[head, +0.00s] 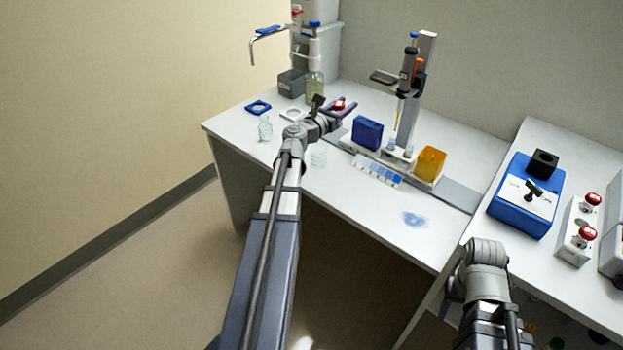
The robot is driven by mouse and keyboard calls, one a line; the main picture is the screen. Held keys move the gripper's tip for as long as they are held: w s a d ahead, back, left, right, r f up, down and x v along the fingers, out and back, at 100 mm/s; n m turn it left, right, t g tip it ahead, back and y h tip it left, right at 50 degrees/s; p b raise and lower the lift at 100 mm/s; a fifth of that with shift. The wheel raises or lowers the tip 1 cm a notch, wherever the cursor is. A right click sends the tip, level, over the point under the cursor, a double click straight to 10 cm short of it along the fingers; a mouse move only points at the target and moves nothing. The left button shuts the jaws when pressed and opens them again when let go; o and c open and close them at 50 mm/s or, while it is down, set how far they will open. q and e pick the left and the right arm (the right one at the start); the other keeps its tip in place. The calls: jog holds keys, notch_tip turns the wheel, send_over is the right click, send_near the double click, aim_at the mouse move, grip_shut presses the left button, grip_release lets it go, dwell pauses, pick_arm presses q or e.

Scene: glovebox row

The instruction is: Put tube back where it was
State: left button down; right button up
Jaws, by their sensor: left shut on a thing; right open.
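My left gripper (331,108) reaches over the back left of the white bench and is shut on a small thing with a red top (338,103). I cannot tell for sure that this is the tube, as the jaws and wrist hide most of it. My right gripper (452,294) is low at the right, in front of the bench edge, mostly hidden by its own wrist; it appears open and empty. No empty tube holder can be made out clearly.
A yellow bin (430,164) is further right. A blue puddle-like patch (414,219) lies near the front edge. A blue device (522,205) stands right.

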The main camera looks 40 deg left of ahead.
pick_arm(q)
jog(key=f+b, duration=0.5)
jog(key=f, duration=0.1)
jog(key=f+b, duration=0.6)
jog(key=f, duration=0.1)
jog(key=f+b, duration=0.6)
jog(key=f, duration=0.1)
jog(key=shift+s+a, duration=0.1)
jog(key=shift+a, duration=0.2)
pick_arm(e)
notch_tip(320, 180, down, 20)
pick_arm(q)
jog(key=shift+b, duration=0.3)
pick_arm(e)
jog(key=shift+d, duration=0.1)
pick_arm(q)
jog(key=shift+f, duration=0.2)
jog(key=c, duration=0.7)
grip_release()
jog(key=shift+c, duration=0.2)
jog(key=shift+r, duration=0.1)
pick_arm(e)
jog(key=shift+f, duration=0.15)
